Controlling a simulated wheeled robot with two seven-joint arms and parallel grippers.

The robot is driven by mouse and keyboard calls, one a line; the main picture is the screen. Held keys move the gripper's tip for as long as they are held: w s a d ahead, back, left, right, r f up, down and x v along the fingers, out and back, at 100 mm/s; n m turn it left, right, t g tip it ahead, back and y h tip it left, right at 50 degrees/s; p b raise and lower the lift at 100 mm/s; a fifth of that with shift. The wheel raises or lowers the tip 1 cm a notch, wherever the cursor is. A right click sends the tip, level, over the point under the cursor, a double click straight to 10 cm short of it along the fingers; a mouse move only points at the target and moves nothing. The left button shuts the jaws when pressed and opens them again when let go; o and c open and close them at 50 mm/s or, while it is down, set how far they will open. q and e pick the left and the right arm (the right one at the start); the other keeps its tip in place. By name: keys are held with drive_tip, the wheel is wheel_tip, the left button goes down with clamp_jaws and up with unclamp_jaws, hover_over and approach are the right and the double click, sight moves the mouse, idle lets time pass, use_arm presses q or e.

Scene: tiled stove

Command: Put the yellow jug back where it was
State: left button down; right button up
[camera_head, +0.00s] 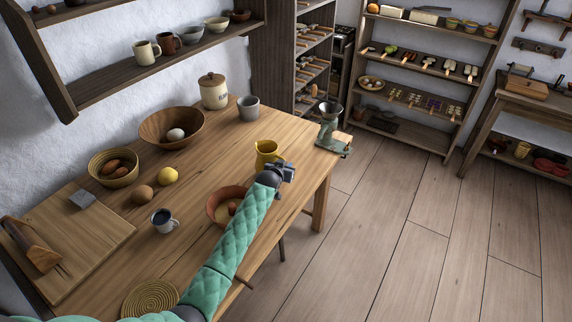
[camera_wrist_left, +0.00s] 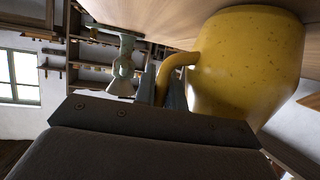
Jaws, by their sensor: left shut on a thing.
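The yellow jug (camera_head: 266,149) is upright at the right part of the wooden table, near its far right edge. I cannot tell whether its base touches the table. My left gripper (camera_head: 281,168) is at the near right side of the jug. In the left wrist view the jug (camera_wrist_left: 245,62) fills the upper right, and the gripper's fingers (camera_wrist_left: 162,88) are shut on its handle (camera_wrist_left: 174,72). My left arm hides part of the table in front of the jug. My right gripper is not in view.
A terracotta bowl (camera_head: 218,204) stands left of my arm. A green grinder (camera_head: 330,128) stands at the table's right end. A grey cup (camera_head: 248,107) and a lidded canister (camera_head: 213,92) stand behind the jug. Bare table (camera_head: 215,156) lies left of the jug.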

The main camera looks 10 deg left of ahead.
use_arm(q)
drive_tip(key=shift+f, duration=0.15)
drive_tip(key=c, duration=1.5)
unclamp_jaws()
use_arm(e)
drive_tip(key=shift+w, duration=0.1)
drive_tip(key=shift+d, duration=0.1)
